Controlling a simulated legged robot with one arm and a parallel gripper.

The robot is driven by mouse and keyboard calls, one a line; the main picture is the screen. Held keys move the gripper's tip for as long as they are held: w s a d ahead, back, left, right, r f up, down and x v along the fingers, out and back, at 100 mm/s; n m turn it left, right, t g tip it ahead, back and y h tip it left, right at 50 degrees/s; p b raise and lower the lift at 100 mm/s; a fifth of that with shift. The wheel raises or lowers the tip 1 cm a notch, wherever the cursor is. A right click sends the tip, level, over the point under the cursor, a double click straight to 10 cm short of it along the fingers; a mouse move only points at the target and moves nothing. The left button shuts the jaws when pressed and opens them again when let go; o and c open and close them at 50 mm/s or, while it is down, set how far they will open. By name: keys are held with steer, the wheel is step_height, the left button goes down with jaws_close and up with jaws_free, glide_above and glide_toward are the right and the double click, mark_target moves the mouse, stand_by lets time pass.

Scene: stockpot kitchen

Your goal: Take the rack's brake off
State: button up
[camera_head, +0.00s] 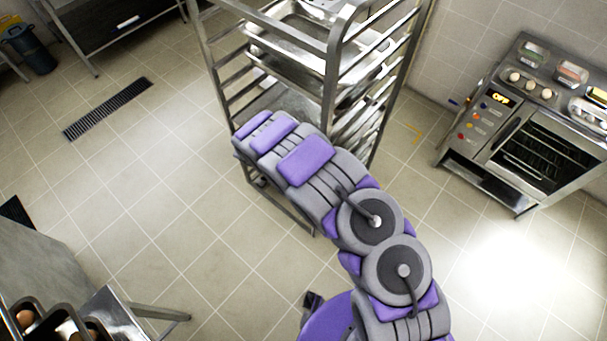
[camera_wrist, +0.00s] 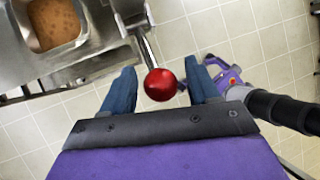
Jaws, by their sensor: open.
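The steel rack (camera_head: 333,75) stands at the top middle of the head view, with metal trays (camera_head: 290,55) on its runners. My arm reaches over to its front, and my gripper is hidden there. In the wrist view, my gripper (camera_wrist: 160,66) is open, with its two blue fingers apart. A red ball knob (camera_wrist: 160,84) on the end of a metal lever (camera_wrist: 146,45) shows between the fingers. I see a gap on both sides of it; I cannot tell how deep it sits. The lever runs up to a steel fitting beside the rack's metalwork.
A pan of brown food (camera_wrist: 56,22) is at the wrist view's upper left. An oven (camera_head: 535,145) stands right of the rack. A counter (camera_head: 45,255) is at lower left, and a floor drain (camera_head: 108,108) lies left. Tiled floor (camera_head: 170,200) left of the rack is clear.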

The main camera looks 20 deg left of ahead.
steer(key=b+v, duration=0.1)
steer(key=v, duration=1.4)
steer(key=shift+s+a, duration=0.15)
steer(key=shift+a, duration=0.35)
steer(key=shift+r, duration=0.15)
